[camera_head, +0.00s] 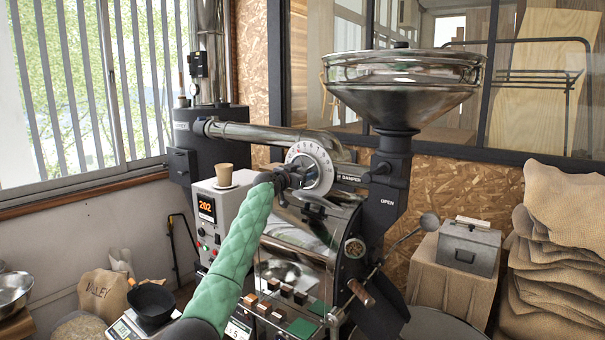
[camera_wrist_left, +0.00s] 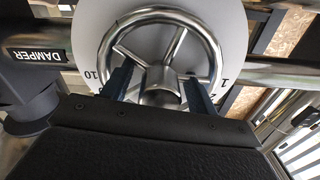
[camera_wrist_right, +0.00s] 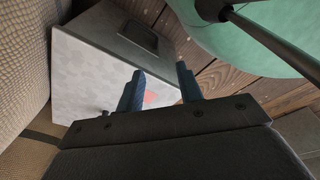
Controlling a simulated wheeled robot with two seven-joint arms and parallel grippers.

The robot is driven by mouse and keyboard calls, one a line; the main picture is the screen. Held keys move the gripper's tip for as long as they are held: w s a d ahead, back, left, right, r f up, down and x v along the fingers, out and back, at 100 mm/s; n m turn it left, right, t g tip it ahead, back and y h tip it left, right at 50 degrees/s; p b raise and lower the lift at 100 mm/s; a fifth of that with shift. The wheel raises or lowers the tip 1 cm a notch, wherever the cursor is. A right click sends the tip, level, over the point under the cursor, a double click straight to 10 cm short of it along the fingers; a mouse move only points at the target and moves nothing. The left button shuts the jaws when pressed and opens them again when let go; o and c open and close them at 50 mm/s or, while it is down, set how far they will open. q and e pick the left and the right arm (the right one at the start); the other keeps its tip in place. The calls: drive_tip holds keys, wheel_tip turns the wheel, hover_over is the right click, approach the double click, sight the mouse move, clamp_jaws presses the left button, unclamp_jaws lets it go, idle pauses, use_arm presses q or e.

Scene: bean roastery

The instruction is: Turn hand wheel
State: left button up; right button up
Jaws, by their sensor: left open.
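The hand wheel (camera_head: 321,169) is a silver ring on a white numbered dial, on the duct of the roaster, beside a DAMPER label. In the left wrist view the wheel (camera_wrist_left: 209,38) shows its rim, spokes and round central hub. My left gripper (camera_head: 288,179), on the green-sleeved arm, is in front of the wheel and hides part of it. In the left wrist view my left gripper (camera_wrist_left: 160,92) is open, its fingers on either side of the hub; contact cannot be told. My right gripper (camera_wrist_right: 160,90) is open and empty, before a grey metal box (camera_wrist_right: 95,85).
A steel hopper (camera_head: 405,85) rises right of the wheel. A control box (camera_head: 212,210) with a paper cup (camera_head: 224,174) stands left. The grey box (camera_head: 468,247) and stacked sacks (camera_head: 560,260) are at right. A lever with a ball knob (camera_head: 429,222) juts out at the roaster's right.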

use_arm(q)
clamp_jaws()
use_arm(e)
drive_tip(key=shift+f, duration=0.15)
use_arm(q)
drive_tip(key=shift+f+b, duration=0.1)
drive_tip(key=shift+b, duration=0.25)
drive_tip(key=shift+f+m+b, duration=0.15)
drive_tip(key=shift+m+b, duration=0.25)
drive_tip(key=shift+b, duration=0.6)
drive_tip(key=m+b, duration=0.1)
drive_tip(key=b, duration=0.3)
use_arm(e)
drive_tip(key=w+a+r, duration=0.5)
drive_tip(key=w+r, duration=0.3)
drive_tip(key=w, duration=0.1)
use_arm(q)
drive_tip(key=m+b, duration=0.3)
drive_tip(key=b, duration=0.3)
drive_tip(key=m+b, duration=0.2)
drive_tip(key=shift+b, duration=0.4)
use_arm(e)
wheel_tip(320, 180, up, 33)
drive_tip(key=w+a+y, duration=0.1)
drive_tip(key=w+a, duration=0.1)
drive_tip(key=a, duration=0.1)
drive_tip(key=shift+w+f+g, duration=0.15)
drive_tip(key=shift+w+g, duration=0.15)
drive_tip(key=shift+w, duration=0.1)
